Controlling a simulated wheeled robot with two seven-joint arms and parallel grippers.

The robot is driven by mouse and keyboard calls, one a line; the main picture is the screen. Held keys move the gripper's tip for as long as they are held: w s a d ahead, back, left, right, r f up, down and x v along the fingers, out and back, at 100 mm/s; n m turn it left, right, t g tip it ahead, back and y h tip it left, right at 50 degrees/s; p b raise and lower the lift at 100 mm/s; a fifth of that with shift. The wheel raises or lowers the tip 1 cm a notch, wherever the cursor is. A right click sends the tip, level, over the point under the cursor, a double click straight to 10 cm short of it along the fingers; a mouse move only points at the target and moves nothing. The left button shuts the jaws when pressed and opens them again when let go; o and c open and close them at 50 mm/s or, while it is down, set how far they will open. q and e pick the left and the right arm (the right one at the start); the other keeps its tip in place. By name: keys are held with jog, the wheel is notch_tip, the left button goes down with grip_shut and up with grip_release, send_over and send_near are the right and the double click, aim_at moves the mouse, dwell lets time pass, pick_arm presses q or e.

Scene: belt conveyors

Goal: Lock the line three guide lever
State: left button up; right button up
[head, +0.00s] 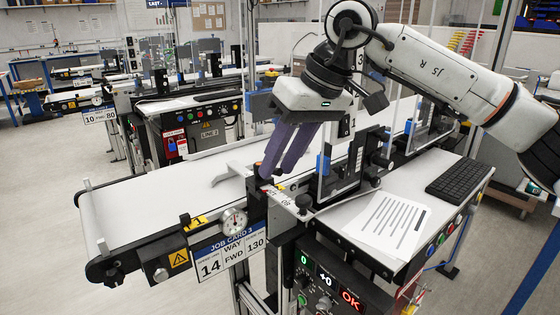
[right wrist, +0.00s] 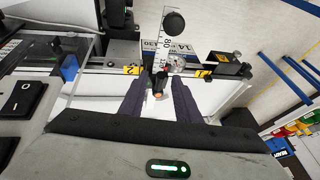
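The line three conveyor (head: 140,215) has a white belt and a card reading JOB CARD 3, 14, FWD, 130 (head: 232,246). A guide clamp (head: 258,198) with a printed scale (head: 284,199) stands at its near edge. My right gripper (head: 278,172) reaches down over it with dark purple fingers apart. In the right wrist view, a small dark lever with an orange end (right wrist: 159,92) shows between the open fingers (right wrist: 156,105); contact cannot be told. The scale (right wrist: 165,38) and a round black knob (right wrist: 174,23) lie beyond it. My left gripper is not in view.
A round dial (head: 234,221) sits on the near rail. A control box (head: 340,285) shows 0, 40 and OK. A paper sheet (head: 391,222) and a keyboard (head: 459,181) lie on the side shelf. A clear-panelled frame (head: 345,165) stands close right of my gripper.

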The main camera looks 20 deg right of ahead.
jog(key=shift+a+f, duration=0.1)
jog(key=shift+f, duration=0.1)
jog(key=shift+c, duration=0.2)
grip_shut()
